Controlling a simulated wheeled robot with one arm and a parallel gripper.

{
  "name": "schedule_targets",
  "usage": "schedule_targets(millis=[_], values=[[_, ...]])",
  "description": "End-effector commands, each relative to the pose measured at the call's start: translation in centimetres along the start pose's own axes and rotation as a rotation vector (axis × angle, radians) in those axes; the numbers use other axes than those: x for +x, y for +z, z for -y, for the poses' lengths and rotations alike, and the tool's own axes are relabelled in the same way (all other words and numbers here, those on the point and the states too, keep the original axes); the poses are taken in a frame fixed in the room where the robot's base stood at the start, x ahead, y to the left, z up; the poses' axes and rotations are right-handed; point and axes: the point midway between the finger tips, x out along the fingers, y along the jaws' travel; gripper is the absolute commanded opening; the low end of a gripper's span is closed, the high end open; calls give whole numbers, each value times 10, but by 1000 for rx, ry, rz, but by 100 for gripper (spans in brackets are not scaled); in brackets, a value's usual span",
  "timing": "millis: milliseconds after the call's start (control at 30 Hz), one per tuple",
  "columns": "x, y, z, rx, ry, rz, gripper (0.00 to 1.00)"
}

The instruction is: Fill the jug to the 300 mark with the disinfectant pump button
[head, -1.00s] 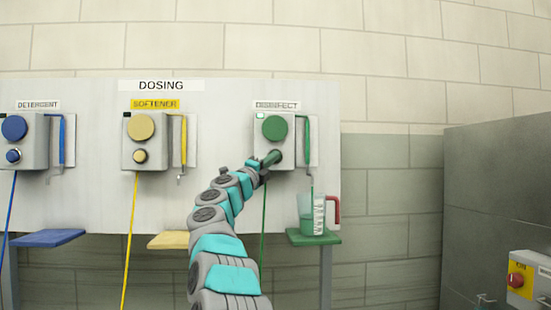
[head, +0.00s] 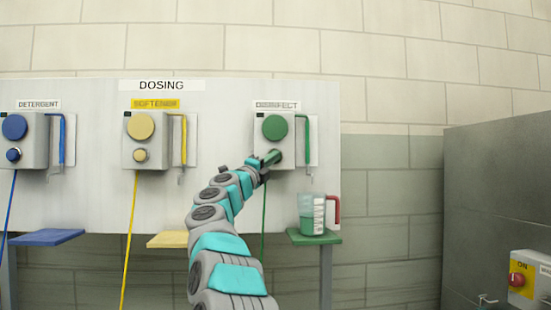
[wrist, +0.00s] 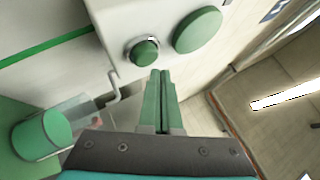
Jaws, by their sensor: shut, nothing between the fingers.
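The disinfectant pump (head: 287,154) is a grey box under the DISINFECT label, with a large green disc (head: 275,128). Its smaller green button shows in the wrist view (wrist: 145,50); in the head view my gripper covers it. My gripper (head: 275,157) is shut and empty, its green fingertips just short of the button in the wrist view (wrist: 160,72). The clear jug (head: 306,199) with a red handle stands upright on the green shelf (head: 300,238), below the pump's spout (head: 308,178). Green liquid fills its lower part. The scale marks are too small to read.
The yellow softener pump (head: 141,128) and blue detergent pump (head: 15,128) are on the same white board to the left. A grey cabinet (head: 495,190) stands at the right, with a red button on a yellow box (head: 517,280) in front.

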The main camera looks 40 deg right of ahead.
Motion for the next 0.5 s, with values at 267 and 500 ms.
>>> schedule_targets(millis=[267,500], values=[[-14,-11,7,1,-2,-1,0],[-29,-20,18,0,1,2,0]])
